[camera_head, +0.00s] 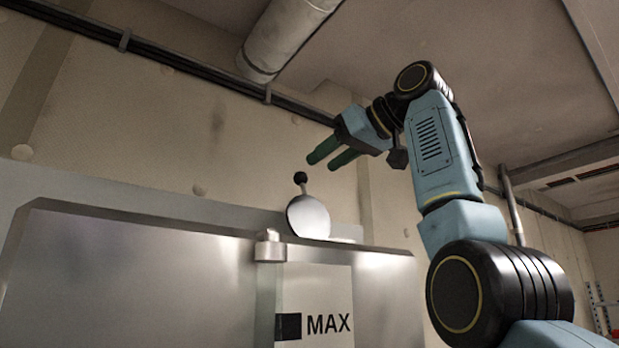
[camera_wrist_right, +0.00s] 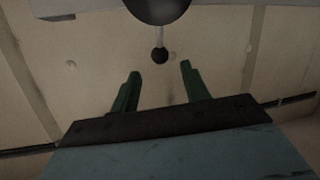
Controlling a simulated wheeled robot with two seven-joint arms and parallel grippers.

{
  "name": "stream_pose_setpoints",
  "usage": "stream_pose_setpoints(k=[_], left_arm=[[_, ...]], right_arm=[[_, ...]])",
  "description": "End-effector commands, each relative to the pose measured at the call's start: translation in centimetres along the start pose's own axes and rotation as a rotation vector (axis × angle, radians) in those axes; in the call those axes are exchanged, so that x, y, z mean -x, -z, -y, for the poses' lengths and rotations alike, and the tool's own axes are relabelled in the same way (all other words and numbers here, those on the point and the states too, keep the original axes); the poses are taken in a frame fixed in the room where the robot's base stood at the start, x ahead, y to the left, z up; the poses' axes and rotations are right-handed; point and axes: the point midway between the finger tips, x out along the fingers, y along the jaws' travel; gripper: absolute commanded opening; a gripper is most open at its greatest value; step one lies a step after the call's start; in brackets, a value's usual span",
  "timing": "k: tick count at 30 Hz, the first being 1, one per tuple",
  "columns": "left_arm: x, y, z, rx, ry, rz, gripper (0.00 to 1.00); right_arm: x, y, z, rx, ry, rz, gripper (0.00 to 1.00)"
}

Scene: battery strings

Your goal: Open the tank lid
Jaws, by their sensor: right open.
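The tank (camera_head: 150,255) is a grey metal box with a white panel marked "MAX" on its front. Its round metal lid (camera_head: 308,217) stands tilted up above the tank's top edge, with a black ball knob (camera_head: 300,177) on a short stem. In the right wrist view the lid (camera_wrist_right: 160,8) is at the top, and the knob (camera_wrist_right: 159,56) lies ahead, between the lines of the fingers. My right gripper (camera_head: 328,160) is open and empty, above and slightly right of the knob, apart from it. Its green fingers also show in the right wrist view (camera_wrist_right: 160,75). My left gripper is not in view.
A small metal fitting (camera_head: 269,246) sits on the tank's front edge, left of the lid. A wall (camera_head: 200,130) stands behind the tank, with dark pipes (camera_head: 180,62) along it. A thick pipe (camera_head: 288,35) hangs overhead. The space around the knob looks clear.

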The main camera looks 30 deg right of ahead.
Motion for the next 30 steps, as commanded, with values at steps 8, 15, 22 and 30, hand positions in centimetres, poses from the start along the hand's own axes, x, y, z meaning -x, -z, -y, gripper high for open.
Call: stream_pose_setpoints(k=[8,15,22,30], left_arm=[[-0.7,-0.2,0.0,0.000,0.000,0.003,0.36],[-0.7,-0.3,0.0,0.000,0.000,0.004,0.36],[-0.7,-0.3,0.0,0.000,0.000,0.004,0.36],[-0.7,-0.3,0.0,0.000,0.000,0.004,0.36]], right_arm=[[4.8,-0.1,0.0,-0.001,0.000,0.001,0.46],[5.7,-0.1,-0.1,-0.001,0.001,0.003,0.46],[5.7,-0.1,0.0,-0.001,0.001,0.003,0.46],[5.7,-0.1,0.0,-0.001,0.001,0.003,0.46]])
